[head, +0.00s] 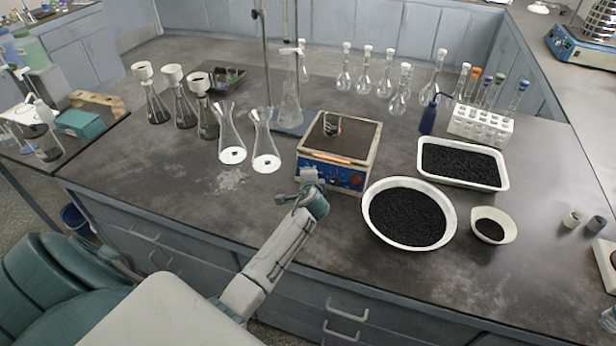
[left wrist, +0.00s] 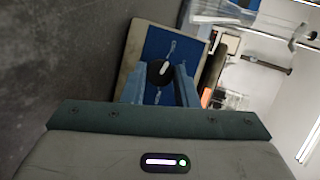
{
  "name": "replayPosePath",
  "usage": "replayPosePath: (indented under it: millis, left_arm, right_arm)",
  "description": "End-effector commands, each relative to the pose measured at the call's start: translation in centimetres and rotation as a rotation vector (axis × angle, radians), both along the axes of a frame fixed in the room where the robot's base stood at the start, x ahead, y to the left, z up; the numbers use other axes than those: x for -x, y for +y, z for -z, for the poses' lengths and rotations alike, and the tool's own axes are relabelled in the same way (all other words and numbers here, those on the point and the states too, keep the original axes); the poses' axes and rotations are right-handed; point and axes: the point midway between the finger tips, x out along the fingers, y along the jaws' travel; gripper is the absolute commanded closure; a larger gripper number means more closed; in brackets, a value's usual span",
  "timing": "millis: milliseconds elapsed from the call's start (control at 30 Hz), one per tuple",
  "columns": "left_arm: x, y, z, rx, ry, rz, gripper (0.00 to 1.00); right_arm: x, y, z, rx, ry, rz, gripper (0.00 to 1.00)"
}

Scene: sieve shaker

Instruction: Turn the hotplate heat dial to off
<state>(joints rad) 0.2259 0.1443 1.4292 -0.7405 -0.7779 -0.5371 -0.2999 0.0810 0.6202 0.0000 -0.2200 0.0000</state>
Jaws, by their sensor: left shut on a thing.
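The hotplate (head: 352,142) stands near the front edge of the bench, with a dark top and a blue front panel (head: 336,178). In the left wrist view its blue panel (left wrist: 178,48) carries a round black dial (left wrist: 157,74) with a white pointer mark, tilted toward the picture's upper right. My left gripper (head: 311,178) is at the left part of the front panel and hides that part in the head view. In the left wrist view its fingers (left wrist: 159,84) are on either side of the dial, shut on it. My right gripper is not in view.
A small glass beaker (head: 332,125) stands on the hotplate top. Two flasks (head: 265,145) stand left of it. A round bowl of black grains (head: 371,236) is close on the right, with a white tray (head: 429,179) behind. The bench front left is clear.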

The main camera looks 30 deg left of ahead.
Motion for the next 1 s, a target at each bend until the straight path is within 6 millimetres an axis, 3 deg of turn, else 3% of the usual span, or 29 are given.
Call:
replayPosePath:
  millis: [533, 567, 667, 1000]
  left_arm:
    - [0.03, 0.03, 0.04, 0.024, -0.006, -0.011, 0.96]
    - [0.03, 0.03, 0.04, 0.023, -0.005, -0.011, 0.69]
    - [0.02, 0.02, 0.04, 0.023, -0.005, -0.011, 0.52]
    - [0.21, -0.16, -0.05, 0.022, -0.005, -0.009, 0.52]
  right_arm:
    - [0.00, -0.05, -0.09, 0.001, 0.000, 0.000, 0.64]
    - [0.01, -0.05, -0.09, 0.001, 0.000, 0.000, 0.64]
    - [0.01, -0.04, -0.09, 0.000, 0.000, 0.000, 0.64]
    - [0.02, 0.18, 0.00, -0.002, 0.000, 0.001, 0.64]
